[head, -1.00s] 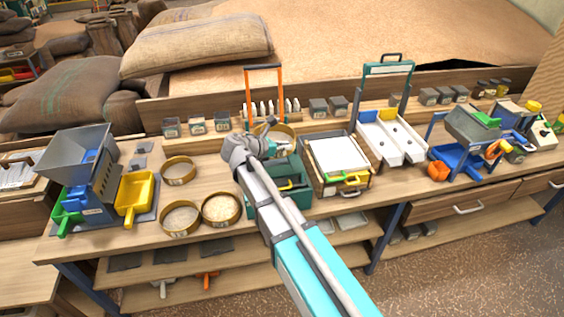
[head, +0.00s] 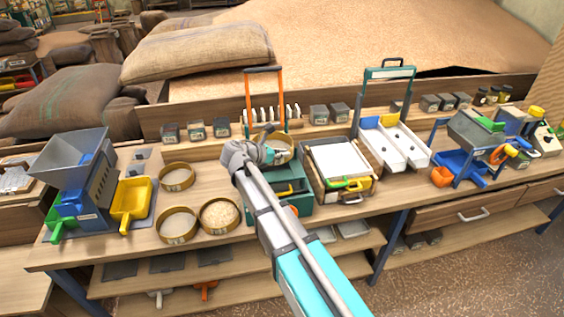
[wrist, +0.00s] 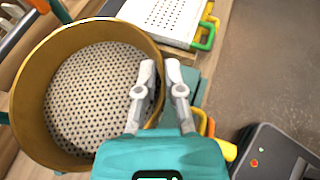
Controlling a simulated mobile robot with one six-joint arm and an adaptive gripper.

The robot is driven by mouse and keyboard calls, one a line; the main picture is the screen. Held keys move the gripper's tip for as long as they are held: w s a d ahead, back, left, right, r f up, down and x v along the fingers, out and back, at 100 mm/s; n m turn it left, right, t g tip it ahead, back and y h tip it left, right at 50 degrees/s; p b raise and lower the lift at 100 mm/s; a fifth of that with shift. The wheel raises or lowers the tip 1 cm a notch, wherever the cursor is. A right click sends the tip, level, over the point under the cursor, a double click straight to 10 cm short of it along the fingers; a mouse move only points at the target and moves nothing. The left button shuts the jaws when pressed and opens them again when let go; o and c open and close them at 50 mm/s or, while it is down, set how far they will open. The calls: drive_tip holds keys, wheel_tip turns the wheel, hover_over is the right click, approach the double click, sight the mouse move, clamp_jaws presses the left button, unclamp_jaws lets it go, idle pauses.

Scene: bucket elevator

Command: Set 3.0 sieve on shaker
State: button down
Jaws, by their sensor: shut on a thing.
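My gripper (wrist: 159,70) is shut on the rim of a round brass sieve (wrist: 30,85) with a perforated bottom. In the head view this sieve (head: 283,155) shows beside my wrist, over the back of a teal box (head: 297,186) that looks like the shaker. I cannot tell whether the sieve touches it. The sieve's label is too small to read. Three more brass sieves stand on the bench at left: a back one (head: 177,188), a front one (head: 177,238) and one (head: 220,228) holding pale grain.
An orange frame (head: 265,70) stands behind the teal box. A wooden tray with a white sheet (head: 340,160) is close on its right. A grey hopper mill (head: 75,160) with a yellow scoop (head: 132,200) is at left. Small dark jars (head: 196,130) line the back.

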sight(277, 161)
drive_tip(key=shift+w+a+f+b, duration=0.1)
drive_tip(key=shift+w+f+b, duration=0.25)
drive_tip(key=shift+f+b, duration=1.4)
drive_tip(key=shift+f, duration=0.2)
drive_tip(key=shift+f+b, duration=0.35)
drive_tip(key=shift+b, duration=0.05)
drive_tip(key=c, duration=0.8)
unclamp_jaws()
drive_tip(key=shift+r, duration=0.1)
drive_tip(key=shift+o, duration=0.2)
drive_tip(key=shift+r+p, duration=0.4)
drive_tip(key=shift+p, duration=0.1)
drive_tip(key=p+v, duration=0.4)
drive_tip(key=v, duration=0.8)
